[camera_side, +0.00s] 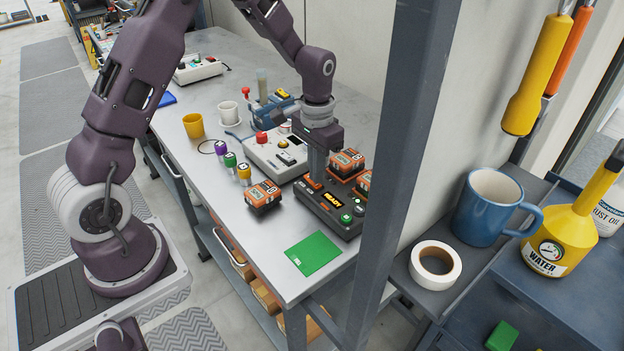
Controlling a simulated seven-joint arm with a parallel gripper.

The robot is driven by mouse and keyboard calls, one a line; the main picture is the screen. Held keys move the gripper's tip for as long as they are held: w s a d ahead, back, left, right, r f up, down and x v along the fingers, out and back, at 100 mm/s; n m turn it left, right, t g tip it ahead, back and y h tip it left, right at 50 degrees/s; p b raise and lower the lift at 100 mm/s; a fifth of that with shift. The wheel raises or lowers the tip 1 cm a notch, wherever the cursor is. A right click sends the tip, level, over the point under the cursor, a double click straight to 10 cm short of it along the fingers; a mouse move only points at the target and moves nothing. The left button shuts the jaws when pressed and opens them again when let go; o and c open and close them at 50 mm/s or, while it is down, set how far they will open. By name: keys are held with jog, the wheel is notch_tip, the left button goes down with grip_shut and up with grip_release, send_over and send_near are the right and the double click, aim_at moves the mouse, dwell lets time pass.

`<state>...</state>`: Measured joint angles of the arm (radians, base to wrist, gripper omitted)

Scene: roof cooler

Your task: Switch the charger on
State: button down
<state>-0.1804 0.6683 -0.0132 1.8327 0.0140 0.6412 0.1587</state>
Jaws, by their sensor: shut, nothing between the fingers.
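The charger (326,219) is a dark box near the table's right edge. It has a small lit display (332,199) with yellow-orange lettering, and round green and white controls (346,217) on its front right corner. Orange-and-black battery packs (347,162) sit at its back, one partly hidden by the grey post. My gripper (315,181) is shut and empty, pointing down over the charger's left end. Its fingertips are close to the charger's top; whether they touch it I cannot tell.
A loose battery pack (262,196) lies left of the charger, and a green card (313,253) in front. Small coloured bottles (231,163), a white control box (275,154), a yellow cup (193,126) and a white mug (229,113) stand farther back. A grey post (412,130) crosses the foreground.

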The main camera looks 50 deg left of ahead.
notch_tip(320, 180, up, 6)
jog(key=shift+r, duration=0.15)
dwell(0.3)
jog(key=shift+r, duration=0.1)
jog(key=s+d+r+t, duration=0.2)
jog(key=s+r, duration=0.5)
jog(key=s+d+r+t, duration=0.1)
jog(key=s+d+r, duration=0.2)
jog(key=s+r, duration=0.35)
jog(key=s+d+t, duration=0.1)
jog(key=s+t, duration=0.1)
jog(key=s, duration=0.9)
jog(key=shift+s+d+r+t, duration=0.3)
jog(key=shift+s+d+r, duration=0.05)
jog(key=shift+d, duration=0.05)
